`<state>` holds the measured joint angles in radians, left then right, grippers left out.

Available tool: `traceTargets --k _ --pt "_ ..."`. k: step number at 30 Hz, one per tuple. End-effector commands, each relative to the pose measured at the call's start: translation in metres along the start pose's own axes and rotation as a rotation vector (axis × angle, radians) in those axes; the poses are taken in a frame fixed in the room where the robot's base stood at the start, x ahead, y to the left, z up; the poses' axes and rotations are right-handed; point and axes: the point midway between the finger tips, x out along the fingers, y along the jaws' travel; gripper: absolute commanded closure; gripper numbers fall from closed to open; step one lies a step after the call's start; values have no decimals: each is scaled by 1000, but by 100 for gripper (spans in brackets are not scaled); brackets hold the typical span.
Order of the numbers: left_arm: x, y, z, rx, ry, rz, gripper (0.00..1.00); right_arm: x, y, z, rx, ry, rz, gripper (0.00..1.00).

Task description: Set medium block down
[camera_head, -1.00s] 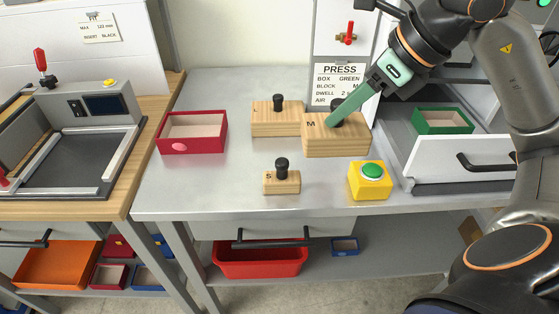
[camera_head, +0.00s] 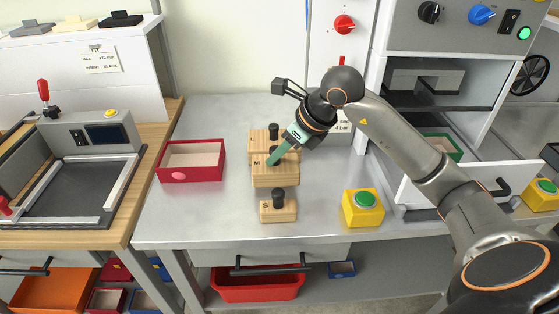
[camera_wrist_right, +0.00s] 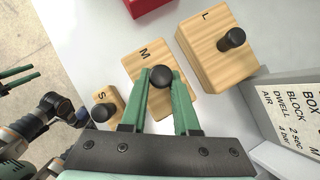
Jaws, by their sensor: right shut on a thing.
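The medium block (camera_head: 275,178) is a pale wooden block marked M with a black knob. My right gripper (camera_head: 272,160) is shut on its knob, the green fingers on either side of it. In the wrist view the gripper (camera_wrist_right: 160,78) hides part of the block (camera_wrist_right: 143,58). The block is between the larger block L (camera_head: 258,142) and the small block S (camera_head: 278,211). I cannot tell whether its underside touches the grey worktop (camera_head: 210,215). Two green fingers of my left gripper (camera_wrist_right: 33,70) show at the wrist view's left edge; their opening is unclear.
A red open box (camera_head: 193,175) stands left of the blocks. A yellow base with a green button (camera_head: 363,210) is to the right, near the front edge. A green box (camera_head: 445,147) sits by the press. The worktop between the red box and small block is clear.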

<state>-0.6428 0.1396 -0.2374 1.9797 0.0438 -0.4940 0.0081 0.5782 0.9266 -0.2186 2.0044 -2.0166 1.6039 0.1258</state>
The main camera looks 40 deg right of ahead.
Motion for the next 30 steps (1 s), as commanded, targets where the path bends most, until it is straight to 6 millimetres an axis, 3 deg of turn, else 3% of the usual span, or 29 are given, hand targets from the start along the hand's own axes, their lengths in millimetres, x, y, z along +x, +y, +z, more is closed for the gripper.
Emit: traceTargets --k 6,18,19,26,30 --pt "1 0 0 -1 -3 0 56 20 1 -14 0 0 2 100" --pt "4 0 2 0 1 2 56 24 0 -17 -1 -1 0 100" --pt "3 1 0 0 1 3 56 23 0 -16 -1 0 1 68" --pt "3 2 -2 1 5 5 56 22 1 -16 -1 1 1 42" --pt "3 2 -3 1 5 6 56 22 1 -16 -1 1 1 41"
